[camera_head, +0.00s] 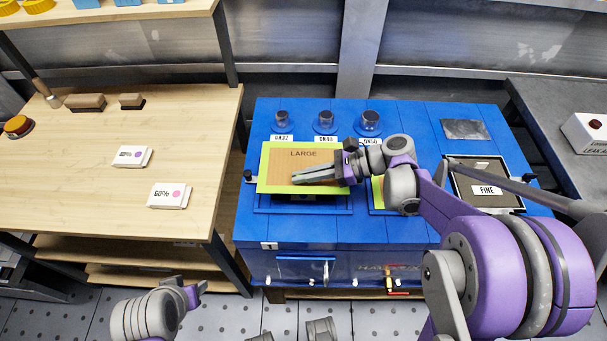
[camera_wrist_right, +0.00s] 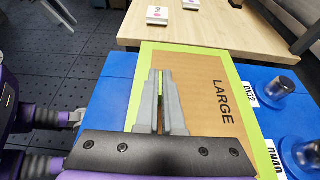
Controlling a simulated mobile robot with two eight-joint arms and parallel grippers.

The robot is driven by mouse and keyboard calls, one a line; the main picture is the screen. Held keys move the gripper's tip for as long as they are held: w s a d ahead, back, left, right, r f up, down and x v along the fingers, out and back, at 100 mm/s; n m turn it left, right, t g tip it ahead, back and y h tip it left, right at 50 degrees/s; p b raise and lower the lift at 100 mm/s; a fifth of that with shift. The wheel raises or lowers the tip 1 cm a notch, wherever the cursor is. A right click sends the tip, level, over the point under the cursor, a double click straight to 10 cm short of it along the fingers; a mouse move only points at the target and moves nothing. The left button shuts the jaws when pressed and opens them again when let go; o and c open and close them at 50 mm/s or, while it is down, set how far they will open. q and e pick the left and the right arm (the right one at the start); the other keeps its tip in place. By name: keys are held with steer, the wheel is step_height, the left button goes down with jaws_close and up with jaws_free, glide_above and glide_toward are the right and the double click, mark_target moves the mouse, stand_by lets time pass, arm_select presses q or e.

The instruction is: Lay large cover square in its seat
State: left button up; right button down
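The large cover (camera_head: 277,170) is a tan plate with a lime green border, marked LARGE. It is over the left part of the blue bench top, slightly turned, and appears raised above its seat (camera_head: 262,208). A dark part of the seat shows below its near edge. My right gripper (camera_head: 294,179) reaches in from the right over the cover. In the right wrist view its two grey fingers (camera_wrist_right: 160,78) are close together over the cover (camera_wrist_right: 200,95). They appear shut on it, but the grip point is hidden.
A second lime-edged piece (camera_head: 377,194) lies right of the cover, partly behind my arm. Several capped glass fittings (camera_head: 325,122) stand along the back. A FINE tray (camera_head: 487,190) is at the right. A wooden table (camera_head: 75,185) with labelled boxes stands left.

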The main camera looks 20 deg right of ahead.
mark_target(304, 185)
steer(key=shift+f, duration=0.1)
stand_by(0.3)
steer(key=shift+f+b, duration=1.4)
steer(key=shift+f, duration=0.3)
steer(key=shift+f, duration=0.1)
steer(key=shift+f+b, duration=0.9)
steer(key=shift+f, duration=0.15)
steer(key=shift+f+b, duration=0.5)
steer(key=shift+f, duration=0.1)
stand_by(1.3)
steer(key=c, duration=1)
jaws_free()
steer(key=shift+o, duration=0.2)
